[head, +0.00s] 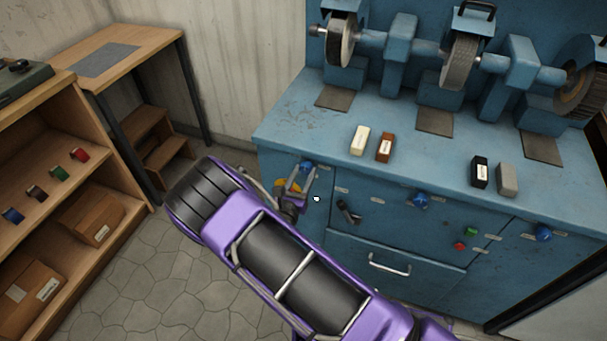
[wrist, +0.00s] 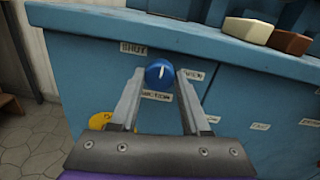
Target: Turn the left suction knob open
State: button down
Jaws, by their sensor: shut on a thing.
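The left suction knob (wrist: 159,74) is blue and round with a white pointer line, on the front of the blue machine cabinet (wrist: 92,75). In the wrist view my gripper (wrist: 160,84) has one finger on each side of the knob and is shut on it. The pointer stands about upright, between the "SHUT" label (wrist: 133,48) at upper left and the "OPEN" label (wrist: 193,75) at right. A suction label (wrist: 156,96) sits below, partly hidden. In the head view the knob (head: 306,167) shows just beyond my gripper (head: 301,179).
Two more blue knobs, the middle one (head: 421,200) and the right one (head: 543,232), sit along the cabinet front. A black lever (head: 348,212) and a drawer handle (head: 389,264) stick out nearby. A white block (head: 360,140) and a brown block (head: 385,147) lie on top.

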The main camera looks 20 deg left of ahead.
jog(key=m+b, duration=0.1)
jog(key=m, duration=0.3)
jog(key=shift+f+m+b, duration=0.15)
jog(key=shift+m+b, duration=0.25)
jog(key=m+b, duration=0.2)
jog(key=m, duration=0.2)
jog(key=shift+m, duration=0.3)
jog(key=m+b, duration=0.2)
jog(key=m, duration=0.2)
jog(key=shift+m+h+b, duration=0.3)
jog(key=shift+b, duration=0.1)
jog(key=shift+a+m+b, duration=0.1)
jog(key=shift+m+b, duration=0.6)
jog(key=shift+m, duration=1.1)
jog(key=shift+c, duration=1.8)
grip_release()
